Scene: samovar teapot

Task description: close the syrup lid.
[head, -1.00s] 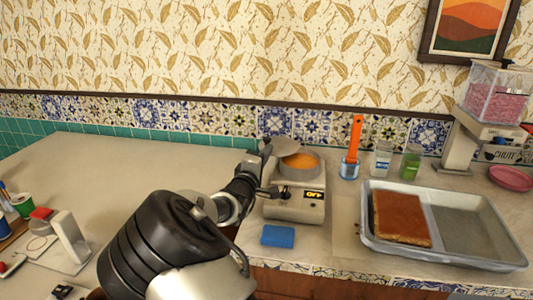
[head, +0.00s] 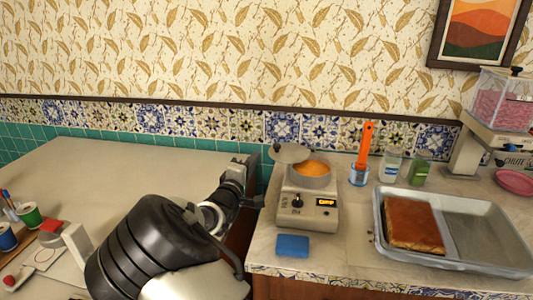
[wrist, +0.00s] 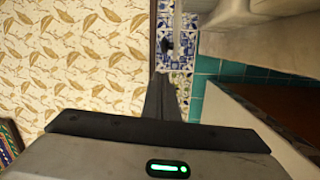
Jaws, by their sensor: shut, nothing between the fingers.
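The syrup pot (head: 312,180) sits on a cream warmer (head: 306,215) and shows orange syrup (head: 312,168) inside. Its grey lid (head: 290,153) stands open, swung up and over to the pot's left side. My gripper (head: 253,161) is just left of the lid, shut and empty. Whether it touches the lid is hard to tell, but a gap seems to show. In the wrist view the closed fingers (wrist: 160,98) point toward the tiled wall. A thin grey edge with a dark knob, likely the lid (wrist: 177,20), shows beyond them.
A blue sponge (head: 292,245) lies in front of the warmer. A glass with an orange-handled tool (head: 365,145), small jars and a tray with cake (head: 414,222) stand to the right. A gap separates this counter from the left table (head: 120,175).

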